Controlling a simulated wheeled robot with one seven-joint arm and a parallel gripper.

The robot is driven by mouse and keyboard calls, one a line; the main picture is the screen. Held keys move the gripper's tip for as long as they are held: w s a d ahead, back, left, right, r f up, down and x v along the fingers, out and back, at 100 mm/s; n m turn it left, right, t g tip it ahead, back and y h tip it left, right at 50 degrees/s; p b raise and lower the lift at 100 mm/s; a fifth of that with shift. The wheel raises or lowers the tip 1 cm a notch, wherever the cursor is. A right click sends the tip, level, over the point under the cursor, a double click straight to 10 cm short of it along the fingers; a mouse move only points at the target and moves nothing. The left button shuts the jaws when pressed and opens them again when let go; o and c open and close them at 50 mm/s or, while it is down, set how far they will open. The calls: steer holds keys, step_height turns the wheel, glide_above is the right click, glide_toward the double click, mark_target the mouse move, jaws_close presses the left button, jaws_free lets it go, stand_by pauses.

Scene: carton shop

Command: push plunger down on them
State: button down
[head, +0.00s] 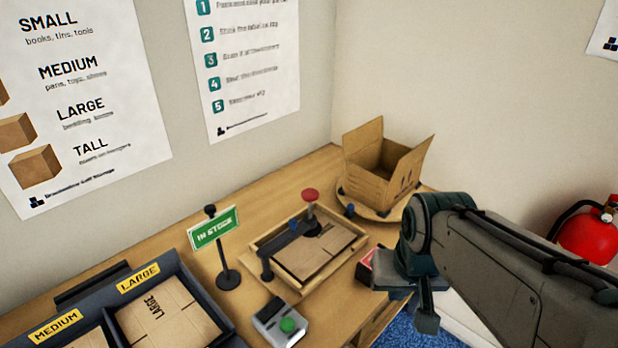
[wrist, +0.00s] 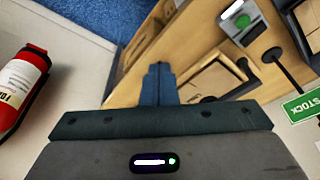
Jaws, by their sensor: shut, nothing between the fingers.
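The plunger (head: 311,196) has a red round knob on a dark stem. It stands upright at the end of a black arm over flat cardboard sheets (head: 318,252) in a wooden tray (head: 262,238) on the bench. The cardboard also shows in the wrist view (wrist: 212,82), where I cannot make out the plunger. My gripper (head: 427,322) is to the right of the tray, near the bench's front edge and apart from the plunger. In the wrist view its fingers (wrist: 158,70) are together and empty.
An open carton (head: 385,170) stands on a round wooden board at the back right. A red-and-black box (head: 366,268) is partly hidden by my gripper. A fire extinguisher (head: 588,232) is at right.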

steer(key=w+a+r+m+g+p, duration=0.15)
steer(key=w+r+p, duration=0.25)
steer(key=w, duration=0.6)
steer(key=w+a+r+m+p, duration=0.3)
steer(key=w+r+p, duration=0.15)
steer(key=w, duration=0.45)
steer(key=w+a+f+m+p, duration=0.1)
steer(key=w+a+f+p, duration=0.1)
steer(key=w, duration=0.3)
steer(key=w+a+f+m+g+p, duration=0.1)
steer(key=w+a+f+p, duration=0.1)
steer(key=w, duration=0.4)
steer(key=w+a+f+m+g+p, duration=0.1)
steer(key=w+a+m+p, duration=0.1)
steer(key=w+a, duration=0.3)
steer(key=shift+w+f+y+p, duration=0.4)
steer(key=shift+w+p, duration=0.25)
steer(key=shift+p, duration=0.05)
steer(key=shift+f, duration=0.1)
